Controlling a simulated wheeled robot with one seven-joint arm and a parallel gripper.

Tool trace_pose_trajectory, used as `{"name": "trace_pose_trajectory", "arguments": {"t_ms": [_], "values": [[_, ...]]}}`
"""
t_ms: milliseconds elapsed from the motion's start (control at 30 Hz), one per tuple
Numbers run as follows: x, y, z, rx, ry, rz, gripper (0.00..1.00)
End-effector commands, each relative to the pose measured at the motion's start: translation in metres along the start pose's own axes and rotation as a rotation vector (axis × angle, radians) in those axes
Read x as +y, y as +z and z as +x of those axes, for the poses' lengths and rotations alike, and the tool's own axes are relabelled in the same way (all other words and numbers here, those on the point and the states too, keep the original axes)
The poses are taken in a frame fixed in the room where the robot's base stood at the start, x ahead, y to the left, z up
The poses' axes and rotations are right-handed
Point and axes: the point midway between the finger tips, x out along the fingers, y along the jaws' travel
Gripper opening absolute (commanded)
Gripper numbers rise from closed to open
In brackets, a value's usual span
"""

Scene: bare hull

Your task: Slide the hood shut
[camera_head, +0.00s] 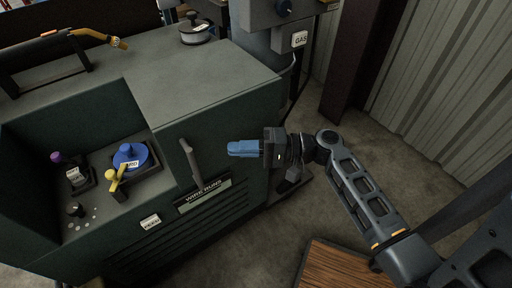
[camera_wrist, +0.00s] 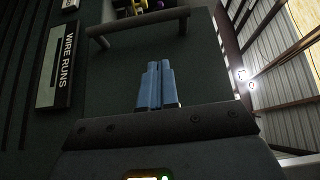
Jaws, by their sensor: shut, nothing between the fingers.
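The dark green hood (camera_head: 222,110) covers the right part of the cabinet. Its left part is open, showing the recess with knobs. A grey bar handle (camera_head: 190,160) stands on the hood's front; it also crosses the top of the wrist view (camera_wrist: 140,22). My gripper (camera_head: 231,148) has blue fingers, shut together and empty. It is to the right of the handle, pointing left towards it, with a visible gap between. In the wrist view the closed fingers (camera_wrist: 158,66) lie below the handle bar, apart from it.
In the open recess are a blue round knob (camera_head: 128,155), a yellow-topped lever (camera_head: 113,178) and a purple-topped one (camera_head: 72,172). A "WIRE RUNS" plate (camera_head: 204,194) is below the handle. A wooden surface (camera_head: 345,268) lies front right. A torch (camera_head: 95,36) rests on top.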

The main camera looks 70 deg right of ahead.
Motion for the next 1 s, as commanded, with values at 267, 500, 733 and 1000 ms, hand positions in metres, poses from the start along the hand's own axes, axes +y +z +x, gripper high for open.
{"name": "trace_pose_trajectory", "arguments": {"t_ms": [267, 500, 733, 1000], "values": [[0.0, 0.012, 0.046, -0.002, 0.003, 0.001, 0.0], [0.0, 0.027, 0.061, 0.0, 0.002, 0.0, 0.0], [0.001, 0.029, 0.063, 0.0, 0.002, 0.0, 0.0], [0.001, 0.03, 0.065, -0.001, 0.002, 0.0, 0.0]]}}
